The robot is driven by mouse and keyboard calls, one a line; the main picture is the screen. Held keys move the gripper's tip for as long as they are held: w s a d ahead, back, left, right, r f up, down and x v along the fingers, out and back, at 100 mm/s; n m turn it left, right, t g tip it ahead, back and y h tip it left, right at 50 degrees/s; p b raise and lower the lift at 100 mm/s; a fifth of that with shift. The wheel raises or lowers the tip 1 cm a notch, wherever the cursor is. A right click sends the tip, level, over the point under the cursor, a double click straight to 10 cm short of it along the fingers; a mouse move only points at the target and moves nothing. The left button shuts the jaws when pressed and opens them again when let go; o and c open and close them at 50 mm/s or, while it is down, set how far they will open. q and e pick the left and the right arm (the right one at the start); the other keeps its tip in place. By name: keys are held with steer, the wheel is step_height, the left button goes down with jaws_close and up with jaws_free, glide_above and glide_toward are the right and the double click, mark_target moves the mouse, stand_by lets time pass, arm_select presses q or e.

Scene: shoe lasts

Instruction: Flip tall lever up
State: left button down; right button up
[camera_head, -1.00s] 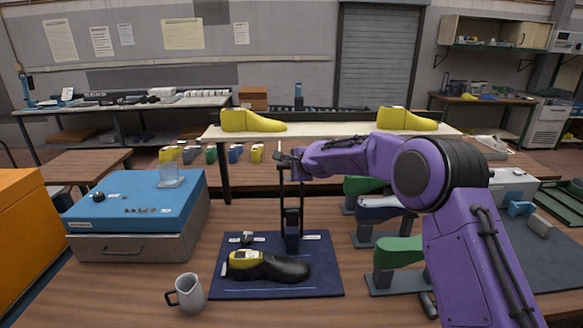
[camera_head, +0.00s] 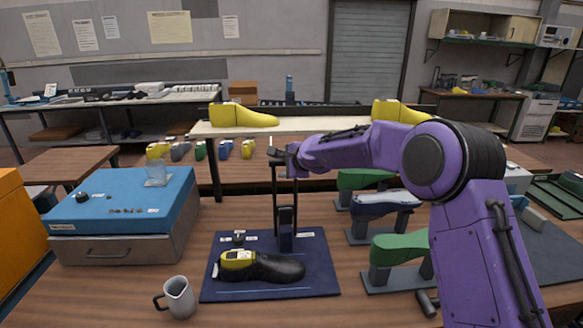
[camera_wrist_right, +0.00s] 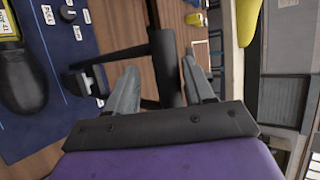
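The tall lever (camera_head: 275,190) is a thin black upright at the back of a dark blue mat (camera_head: 222,291), above a dark base block (camera_head: 286,238). My right gripper (camera_head: 283,158) is at its top end. In the right wrist view a black post (camera_wrist_right: 164,60), which looks like the lever, passes between the two grey fingers of the right gripper (camera_wrist_right: 160,88). The fingers stand apart, with a gap beside the post; contact is unclear. A black and yellow shoe last (camera_head: 265,268) lies on the mat in front of the lever. My left gripper is out of view.
A shelf (camera_head: 320,128) with yellow lasts stands behind the lever. Green and blue lasts on stands (camera_head: 398,248) are to the right, below my arm. A grey jug (camera_head: 179,298) and a blue-topped drawer box (camera_head: 122,225) are to the left.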

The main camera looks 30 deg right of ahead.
steer(key=b+v, duration=0.1)
steer(key=v, duration=0.6)
steer(key=shift+s, duration=0.45)
steer(key=shift+d, duration=0.1)
